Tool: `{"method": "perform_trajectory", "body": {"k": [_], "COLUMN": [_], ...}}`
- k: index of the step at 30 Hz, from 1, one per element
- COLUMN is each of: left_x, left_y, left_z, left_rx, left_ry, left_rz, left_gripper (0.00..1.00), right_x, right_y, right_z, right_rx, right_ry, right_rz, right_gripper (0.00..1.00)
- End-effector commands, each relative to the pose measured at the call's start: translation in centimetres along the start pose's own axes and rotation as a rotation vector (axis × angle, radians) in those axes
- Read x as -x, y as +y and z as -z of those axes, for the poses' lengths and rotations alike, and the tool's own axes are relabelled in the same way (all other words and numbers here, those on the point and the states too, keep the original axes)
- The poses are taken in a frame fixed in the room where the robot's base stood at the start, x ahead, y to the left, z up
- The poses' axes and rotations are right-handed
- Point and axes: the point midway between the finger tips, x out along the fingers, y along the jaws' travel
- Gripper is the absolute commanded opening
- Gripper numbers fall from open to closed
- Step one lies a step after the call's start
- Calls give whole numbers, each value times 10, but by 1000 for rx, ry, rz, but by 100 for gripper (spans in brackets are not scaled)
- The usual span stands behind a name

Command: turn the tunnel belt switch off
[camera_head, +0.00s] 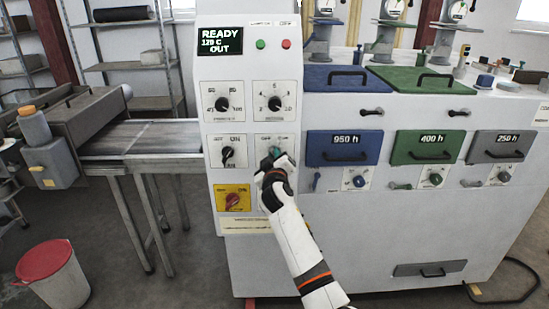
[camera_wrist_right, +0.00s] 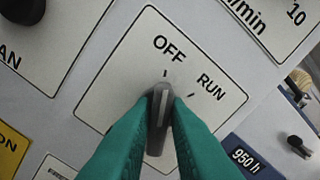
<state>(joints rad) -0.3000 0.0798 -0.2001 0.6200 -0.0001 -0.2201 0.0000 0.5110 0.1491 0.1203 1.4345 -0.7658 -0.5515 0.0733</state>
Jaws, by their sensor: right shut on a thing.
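The tunnel belt switch (camera_wrist_right: 160,118) is a grey knob on a white plate marked OFF and RUN in the right wrist view. Its pointer lies toward the OFF tick, away from the RUN tick. The teal fingers of my right gripper (camera_wrist_right: 157,135) are on both sides of the knob and shut on it. In the head view my right gripper (camera_head: 276,157) is at this plate on the white control panel (camera_head: 213,175), and it hides most of the knob. My left gripper is not in view.
A knob (camera_head: 228,153) on a plate with FAN sits left of the switch, with a red knob (camera_head: 233,200) on yellow below. Two more dials are above. The display (camera_head: 221,41) reads READY. Right are blue, green and grey drawers; left is a conveyor (camera_head: 140,138).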

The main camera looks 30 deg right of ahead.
Motion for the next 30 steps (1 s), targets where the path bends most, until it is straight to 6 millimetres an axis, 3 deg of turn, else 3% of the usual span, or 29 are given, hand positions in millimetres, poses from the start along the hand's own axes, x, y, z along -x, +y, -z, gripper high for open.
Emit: {"method": "perform_trajectory", "body": {"k": [21,22,25,30], "left_x": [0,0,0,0], "left_y": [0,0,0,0], "left_z": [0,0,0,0], "left_rx": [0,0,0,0], "left_ry": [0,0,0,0], "left_rz": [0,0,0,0], "left_gripper": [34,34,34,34], "right_x": [0,0,0,0], "right_y": [1,1,1,1], "right_z": [-1,-1,-1,0], "right_rx": [0,0,0,-1], "right_ry": [-2,-2,-2,-1], "right_rz": [-2,-2,-2,-1], "right_gripper": [0,16,33,34]}}
